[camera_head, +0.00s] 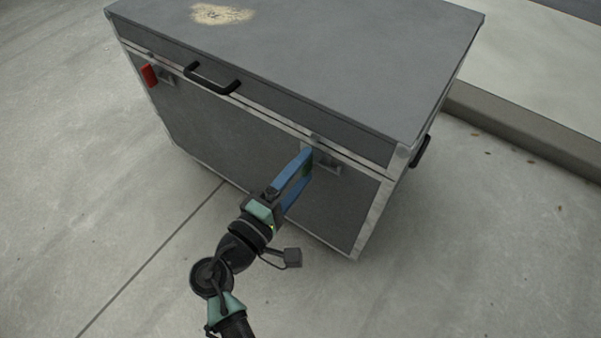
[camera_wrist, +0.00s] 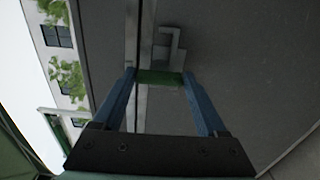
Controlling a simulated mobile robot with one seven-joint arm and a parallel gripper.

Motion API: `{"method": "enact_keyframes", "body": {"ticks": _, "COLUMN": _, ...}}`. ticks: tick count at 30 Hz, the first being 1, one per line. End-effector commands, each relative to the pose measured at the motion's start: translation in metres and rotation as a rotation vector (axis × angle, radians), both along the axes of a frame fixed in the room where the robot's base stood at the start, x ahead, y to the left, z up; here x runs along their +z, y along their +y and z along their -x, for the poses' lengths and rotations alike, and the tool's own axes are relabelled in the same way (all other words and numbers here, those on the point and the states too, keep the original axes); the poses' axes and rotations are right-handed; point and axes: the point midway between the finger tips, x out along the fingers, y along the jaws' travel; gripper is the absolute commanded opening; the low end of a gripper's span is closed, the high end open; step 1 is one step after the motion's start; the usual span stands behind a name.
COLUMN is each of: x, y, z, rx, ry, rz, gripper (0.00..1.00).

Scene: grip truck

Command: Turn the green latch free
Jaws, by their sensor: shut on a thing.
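The green latch (camera_wrist: 160,77) sits between the tips of my gripper's two blue fingers in the wrist view, next to its metal catch plate (camera_wrist: 170,52). A bit of its green shows between the fingers in the head view (camera_head: 308,168). My gripper (camera_head: 306,164) is shut on the green latch at the front face of the grey case (camera_head: 230,135), near its right end. The fingers hide most of the latch in the head view.
A red latch (camera_head: 149,76) is on the left of the case front. A black handle (camera_head: 212,82) is on the lid edge and another (camera_head: 421,151) on the right side. A kerb (camera_head: 530,130) runs behind at right. The pavement in front is clear.

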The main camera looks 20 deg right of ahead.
Motion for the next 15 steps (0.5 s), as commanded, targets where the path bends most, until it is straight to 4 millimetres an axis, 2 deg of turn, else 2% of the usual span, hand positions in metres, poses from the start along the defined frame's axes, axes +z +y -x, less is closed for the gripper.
{"method": "enact_keyframes", "body": {"ticks": 15, "x": -0.0016, "y": 0.0025, "z": 0.0, "rx": 0.005, "ry": -0.042, "rz": -0.034, "gripper": 0.19}}
